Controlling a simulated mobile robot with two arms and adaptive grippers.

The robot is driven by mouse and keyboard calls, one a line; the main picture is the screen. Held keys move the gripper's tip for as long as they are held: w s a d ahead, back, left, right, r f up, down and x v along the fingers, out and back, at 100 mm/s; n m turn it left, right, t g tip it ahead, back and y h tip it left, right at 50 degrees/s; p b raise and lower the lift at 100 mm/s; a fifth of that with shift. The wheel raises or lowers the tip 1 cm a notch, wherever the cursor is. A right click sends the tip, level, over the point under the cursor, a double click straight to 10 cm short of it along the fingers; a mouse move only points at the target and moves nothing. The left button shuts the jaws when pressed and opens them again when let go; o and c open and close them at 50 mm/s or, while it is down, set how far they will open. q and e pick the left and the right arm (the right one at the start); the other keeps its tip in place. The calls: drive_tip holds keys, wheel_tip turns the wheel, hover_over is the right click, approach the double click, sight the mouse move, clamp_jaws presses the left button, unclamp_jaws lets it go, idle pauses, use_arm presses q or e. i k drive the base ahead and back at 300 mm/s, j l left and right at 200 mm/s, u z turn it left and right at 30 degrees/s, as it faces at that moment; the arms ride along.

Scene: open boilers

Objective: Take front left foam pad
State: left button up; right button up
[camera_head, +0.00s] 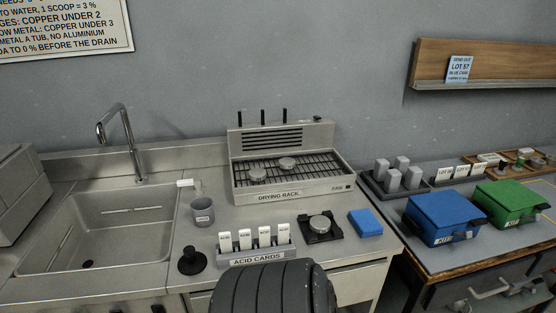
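Several small grey upright blocks stand in a dark tray (374,186) on the right-hand bench. They may be the foam pads, though I see no label naming them. The front left grey block (393,181) stands upright, with others beside and behind it. A flat blue pad (366,223) lies alone near the right end of the steel counter. Neither of my grippers is in view.
A blue case (443,218) and a green case (508,203) stand right of the tray. The drying rack (293,189), acid card holder (256,259), grey cup (203,211) and sink (110,229) are on the counter. A dark ribbed shape (273,291) blocks the bottom centre.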

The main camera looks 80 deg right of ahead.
sight(393, 178)
drive_tip(key=z, duration=3.6)
drive_tip(key=i+l, duration=0.45)
drive_tip(key=l, duration=0.05)
